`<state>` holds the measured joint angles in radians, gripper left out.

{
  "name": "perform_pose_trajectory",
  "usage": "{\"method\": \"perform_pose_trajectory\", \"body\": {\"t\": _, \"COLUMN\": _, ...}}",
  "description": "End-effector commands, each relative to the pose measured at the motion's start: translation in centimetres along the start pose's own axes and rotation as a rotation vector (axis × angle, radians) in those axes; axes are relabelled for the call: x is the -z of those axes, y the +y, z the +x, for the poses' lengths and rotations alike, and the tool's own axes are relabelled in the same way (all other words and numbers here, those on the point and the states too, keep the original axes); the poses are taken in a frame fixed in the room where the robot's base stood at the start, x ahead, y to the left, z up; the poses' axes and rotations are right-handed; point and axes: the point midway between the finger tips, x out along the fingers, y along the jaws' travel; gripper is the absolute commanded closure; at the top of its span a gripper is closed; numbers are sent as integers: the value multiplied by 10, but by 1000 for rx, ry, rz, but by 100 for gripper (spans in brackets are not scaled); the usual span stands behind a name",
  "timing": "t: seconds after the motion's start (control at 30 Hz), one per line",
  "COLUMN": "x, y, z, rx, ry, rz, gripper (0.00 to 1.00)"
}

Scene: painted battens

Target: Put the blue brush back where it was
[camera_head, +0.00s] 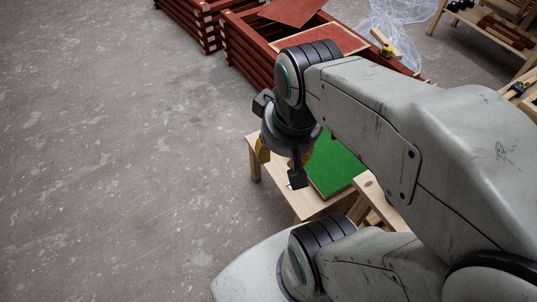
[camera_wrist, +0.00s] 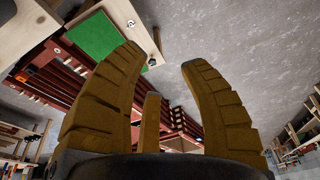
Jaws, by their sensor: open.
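I cannot make out the blue brush for certain in either view. A small blue and yellow item (camera_head: 519,88) lies on the wooden rack at the right edge of the head view, too small to identify. My gripper (camera_head: 284,158) hangs by the near left part of a low wooden table (camera_head: 313,203) with a green panel (camera_head: 336,165) on it. In the wrist view, my gripper (camera_wrist: 161,60) has its yellow fingers spread with nothing between them. The green panel also shows there, at upper left (camera_wrist: 92,35). My arm hides part of the table.
Stacked red battens (camera_head: 240,62) with pale ends stand behind the table. A pale block with a yellow and dark item (camera_head: 386,49) lies on them. Clear plastic sheeting (camera_head: 400,25) lies beyond. The concrete floor (camera_head: 110,170) at left is clear.

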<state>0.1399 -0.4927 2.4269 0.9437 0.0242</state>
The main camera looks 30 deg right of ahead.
Motion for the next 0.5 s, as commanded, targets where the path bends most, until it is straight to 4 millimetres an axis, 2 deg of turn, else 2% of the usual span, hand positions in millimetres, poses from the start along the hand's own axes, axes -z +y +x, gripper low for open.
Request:
{"method": "perform_pose_trajectory", "body": {"t": 0.03, "x": -5, "y": -8, "z": 2, "rx": 11, "ry": 8, "rz": -49, "gripper": 61}}
{"method": "perform_pose_trajectory", "body": {"t": 0.2, "x": -15, "y": -21, "z": 5, "rx": 33, "ry": 25, "rz": -140, "gripper": 61}}
{"method": "perform_pose_trajectory", "body": {"t": 0.5, "x": -18, "y": -24, "z": 6, "rx": 39, "ry": 29, "rz": -165, "gripper": 61}}
